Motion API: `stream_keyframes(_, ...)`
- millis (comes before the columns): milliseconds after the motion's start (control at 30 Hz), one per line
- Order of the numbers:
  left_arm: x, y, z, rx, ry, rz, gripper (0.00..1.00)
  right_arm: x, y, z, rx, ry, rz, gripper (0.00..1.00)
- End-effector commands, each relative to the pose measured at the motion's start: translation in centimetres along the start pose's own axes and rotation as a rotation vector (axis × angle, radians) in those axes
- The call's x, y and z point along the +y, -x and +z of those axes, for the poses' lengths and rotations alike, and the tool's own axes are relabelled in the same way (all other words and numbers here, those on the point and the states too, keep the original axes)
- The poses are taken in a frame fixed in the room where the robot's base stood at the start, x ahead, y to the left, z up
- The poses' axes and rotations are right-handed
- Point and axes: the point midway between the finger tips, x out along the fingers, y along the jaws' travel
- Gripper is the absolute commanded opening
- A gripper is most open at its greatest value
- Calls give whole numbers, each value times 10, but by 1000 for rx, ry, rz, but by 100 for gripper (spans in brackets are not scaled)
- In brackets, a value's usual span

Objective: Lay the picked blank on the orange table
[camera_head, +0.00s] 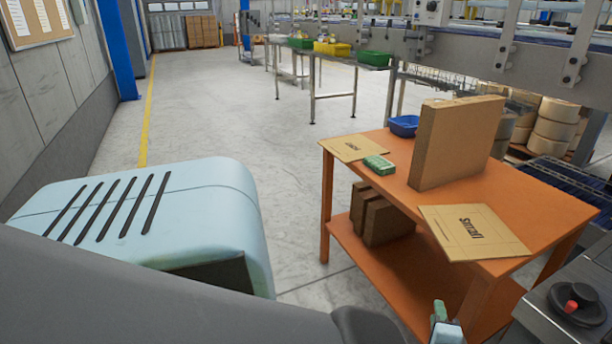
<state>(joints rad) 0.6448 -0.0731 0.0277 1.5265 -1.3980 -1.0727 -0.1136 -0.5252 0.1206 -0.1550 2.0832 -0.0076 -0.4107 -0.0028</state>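The orange table (545,212) stands at the right of the head view. A flat brown cardboard blank marked "Small" (480,246) lies on its near edge, slightly overhanging. A second flat blank (350,156) lies at its far left corner. My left gripper (442,320) shows only in part at the bottom edge, in front of the table and below the near blank. I see no blank in it, and the gap between its fingers is not clear. My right gripper is out of view.
A tall brown carton (458,142) stands on the table between the blanks, with a green-and-white packet (379,165) and a blue bin (404,125) nearby. Brown boxes (385,221) sit on the lower shelf. A conveyor runs behind. Floor left of the table is clear.

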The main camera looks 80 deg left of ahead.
Motion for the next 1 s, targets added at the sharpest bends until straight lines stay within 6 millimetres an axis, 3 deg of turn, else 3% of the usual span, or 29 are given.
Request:
stream_keyframes(33, 33, 9, 19, 43, -3, 74, 29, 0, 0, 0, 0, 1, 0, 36)
stream_keyframes(200, 119, 52, 70, 180, 55, 334, 29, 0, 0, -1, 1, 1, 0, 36)
stream_keyframes(400, 189, 130, 136, 289, 175, 655, 29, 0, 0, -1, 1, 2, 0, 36)
stream_keyframes(567, 217, 205, 189, 323, 313, 912, 29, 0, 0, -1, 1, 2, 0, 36)
stream_keyframes(700, 219, 266, 228, 309, 454, 1108, 29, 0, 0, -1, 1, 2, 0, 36)
stream_keyframes(833, 211, 305, 251, 279, 562, 1228, 29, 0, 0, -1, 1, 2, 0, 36)
stream_keyframes(1000, 204, 326, 263, 251, 632, 1295, 29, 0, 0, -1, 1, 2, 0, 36)
